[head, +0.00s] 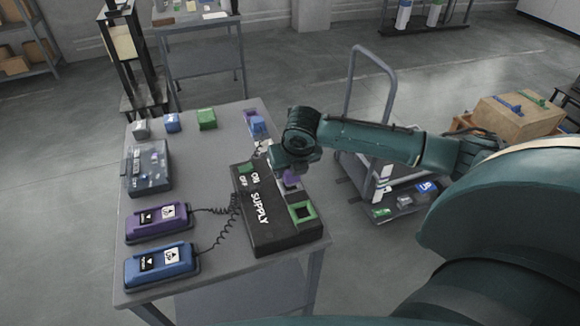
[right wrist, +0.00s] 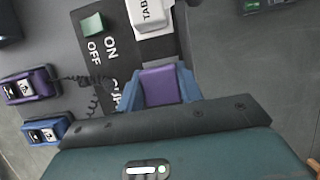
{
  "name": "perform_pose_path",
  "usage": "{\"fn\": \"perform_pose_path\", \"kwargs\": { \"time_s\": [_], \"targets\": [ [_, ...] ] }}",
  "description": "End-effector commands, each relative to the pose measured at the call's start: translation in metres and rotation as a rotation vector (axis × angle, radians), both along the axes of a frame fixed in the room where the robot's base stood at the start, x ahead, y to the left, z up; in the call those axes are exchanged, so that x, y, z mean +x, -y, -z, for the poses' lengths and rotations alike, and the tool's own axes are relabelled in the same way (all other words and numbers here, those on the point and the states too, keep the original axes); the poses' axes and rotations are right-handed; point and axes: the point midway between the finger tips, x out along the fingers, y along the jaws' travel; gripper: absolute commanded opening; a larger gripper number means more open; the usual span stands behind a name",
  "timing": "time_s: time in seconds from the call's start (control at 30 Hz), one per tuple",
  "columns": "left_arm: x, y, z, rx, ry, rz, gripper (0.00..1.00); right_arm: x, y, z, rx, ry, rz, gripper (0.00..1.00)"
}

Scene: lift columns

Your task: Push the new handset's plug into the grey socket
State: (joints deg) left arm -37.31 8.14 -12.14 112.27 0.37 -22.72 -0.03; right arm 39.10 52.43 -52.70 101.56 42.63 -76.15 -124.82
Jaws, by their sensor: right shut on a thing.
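My right gripper (head: 289,172) is over the right part of the black supply box (head: 262,240). In the right wrist view its blue fingers (right wrist: 159,82) are shut on a purple block (right wrist: 160,88), probably a plug; the purple also shows below the gripper in the head view (head: 292,181). I cannot tell whether it touches the box. A green-framed socket (head: 303,212) is open nearer the front. My left gripper is not in view.
A white block marked "TABL" (right wrist: 151,16) is at the box's far end, near the green switch (right wrist: 92,24). A dark case (head: 148,168) sits at left.

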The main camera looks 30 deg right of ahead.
Motion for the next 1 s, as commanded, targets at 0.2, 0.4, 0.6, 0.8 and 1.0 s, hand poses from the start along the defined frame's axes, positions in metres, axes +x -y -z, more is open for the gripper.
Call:
{"fn": "perform_pose_path", "kwargs": {
  "time_s": [0.2,0.4,0.6,0.8,1.0],
  "targets": [
    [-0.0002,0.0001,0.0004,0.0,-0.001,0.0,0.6,0.0001,-0.0002,-0.0004,0.0,0.001,0.0,0.13],
    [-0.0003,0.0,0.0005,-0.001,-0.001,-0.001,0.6,0.0,0.0001,-0.0004,0.0,0.001,0.0,0.13],
    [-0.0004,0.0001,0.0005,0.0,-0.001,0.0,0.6,0.0,0.0,-0.0002,0.0,0.001,0.0,0.13],
    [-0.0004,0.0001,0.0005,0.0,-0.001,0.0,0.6,-0.0002,0.0001,0.002,0.0,0.0,0.0,0.13],
    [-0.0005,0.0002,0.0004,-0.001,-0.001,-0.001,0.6,-0.0001,0.0,0.0052,0.001,0.0,0.001,0.13]
  ]
}}
